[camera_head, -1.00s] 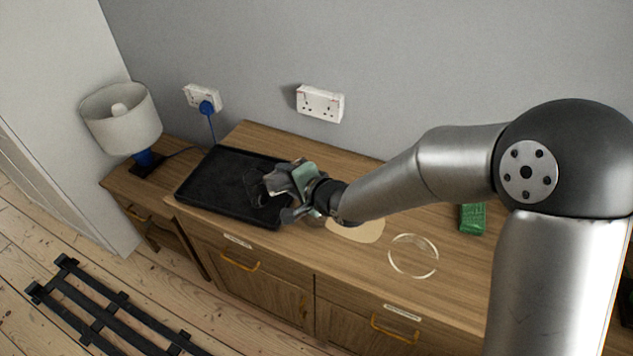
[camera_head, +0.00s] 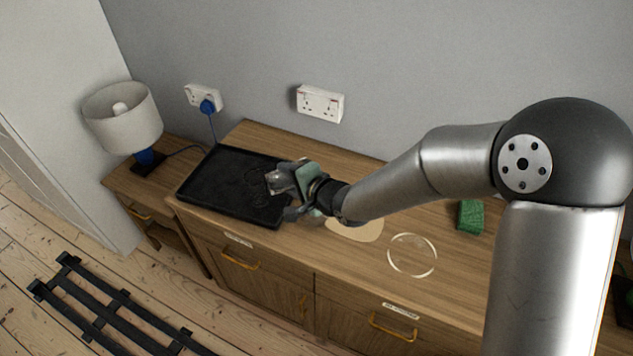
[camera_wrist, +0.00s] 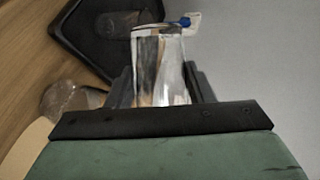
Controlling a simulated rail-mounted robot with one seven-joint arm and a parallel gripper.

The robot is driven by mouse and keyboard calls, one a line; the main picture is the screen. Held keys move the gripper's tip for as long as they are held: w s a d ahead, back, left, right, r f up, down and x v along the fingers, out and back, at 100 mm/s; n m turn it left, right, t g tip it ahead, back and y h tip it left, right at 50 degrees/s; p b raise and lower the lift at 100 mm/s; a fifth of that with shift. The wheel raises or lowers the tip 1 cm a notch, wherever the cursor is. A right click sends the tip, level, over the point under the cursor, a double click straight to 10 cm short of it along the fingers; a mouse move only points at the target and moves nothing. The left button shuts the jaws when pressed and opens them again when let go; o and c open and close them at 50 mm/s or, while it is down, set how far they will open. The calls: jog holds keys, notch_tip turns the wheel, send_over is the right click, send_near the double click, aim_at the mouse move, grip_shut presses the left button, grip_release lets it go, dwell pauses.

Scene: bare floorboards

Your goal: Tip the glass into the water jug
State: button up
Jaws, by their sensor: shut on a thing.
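My gripper (camera_head: 284,186) is shut on a clear glass (camera_wrist: 160,65), held over the right end of the black tray. In the wrist view the glass sits between the two dark fingers (camera_wrist: 160,88). In the head view its clear body (camera_head: 278,181) is small and hard to make out. A faint clear round vessel (camera_wrist: 118,24) shows over the tray in the wrist view. Another clear rounded thing (camera_wrist: 68,98) lies between the tray and the cream mat. I cannot tell which of these clear things is the water jug.
The black tray (camera_head: 205,192) lies on the wooden sideboard (camera_head: 330,258). A cream mat (camera_head: 358,229), a clear ring-shaped rim (camera_head: 412,255) and a green block (camera_head: 470,217) lie to the right. A lamp (camera_head: 124,118) stands at left. Wall sockets (camera_head: 320,103) are behind.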

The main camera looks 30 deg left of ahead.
jog(key=shift+w+d+f+m+g+y+p, duration=0.2)
jog(key=shift+m+g+y+p, duration=0.15)
jog(key=shift+p, duration=0.35)
dwell(0.6)
jog(key=shift+w+r+m+y+p, duration=0.15)
jog(key=shift+r+m+y+p, duration=0.2)
jog(key=shift+p, duration=0.5)
